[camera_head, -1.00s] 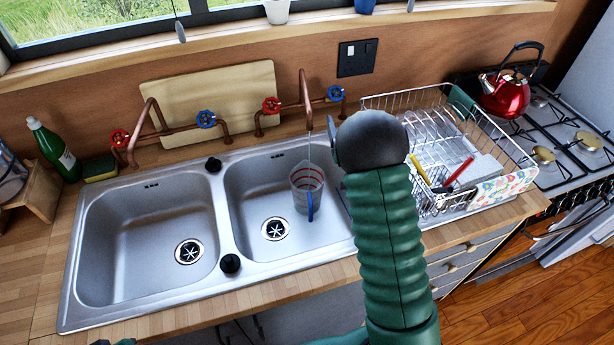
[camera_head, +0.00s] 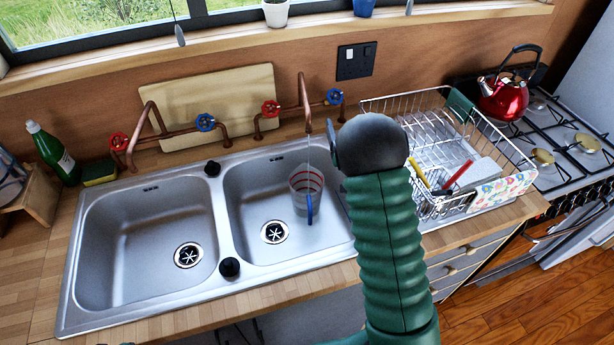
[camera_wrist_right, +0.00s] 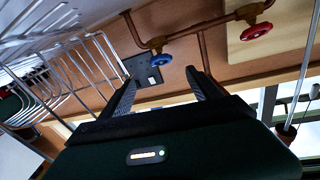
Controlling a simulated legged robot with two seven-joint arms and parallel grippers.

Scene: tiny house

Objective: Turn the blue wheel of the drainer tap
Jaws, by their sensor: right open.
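The drainer tap is the right copper tap (camera_head: 305,100), beside the dish drainer. Its blue wheel (camera_head: 335,96) is on the right end of its pipe, and its red wheel (camera_head: 270,109) on the left. A thin stream of water falls from its spout into a clear measuring jug (camera_head: 301,183) in the right basin. My right gripper (camera_head: 334,143) is mostly hidden behind my wrist in the head view, below the blue wheel. In the right wrist view its two fingers (camera_wrist_right: 160,82) are apart and empty, with the blue wheel (camera_wrist_right: 160,60) beyond the gap, not touched.
A wire dish drainer (camera_head: 505,146) stands close to the right of my arm. A second copper tap (camera_head: 155,120) with red and blue wheels is at the left. A cutting board (camera_head: 215,95) leans on the wall behind. A red kettle (camera_head: 505,98) is on the stove.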

